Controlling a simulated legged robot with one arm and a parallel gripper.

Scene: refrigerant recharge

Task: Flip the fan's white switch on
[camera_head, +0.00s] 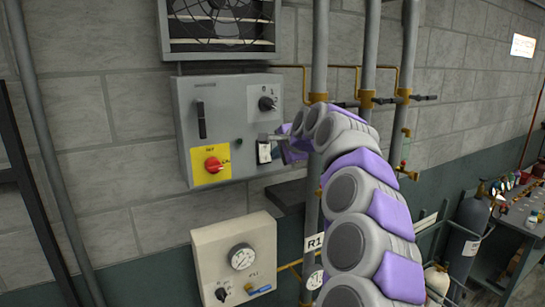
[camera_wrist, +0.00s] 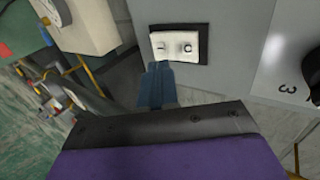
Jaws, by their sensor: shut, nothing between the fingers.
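The white rocker switch (camera_head: 264,152) sits in a black frame at the lower right of the grey control box (camera_head: 230,100). In the wrist view the white switch (camera_wrist: 180,47) shows I and O marks, with the I side at the left. My gripper (camera_wrist: 158,72) is shut and empty, its fingertips just below the switch's I end in the picture. I cannot tell whether they touch it. In the head view my gripper (camera_head: 270,138) is at the switch and partly covers it. The fan (camera_head: 222,20) is above the box in a square frame.
Vertical pipes with valves (camera_head: 368,97) stand close at the right. A beige gauge box (camera_head: 236,262) is below.

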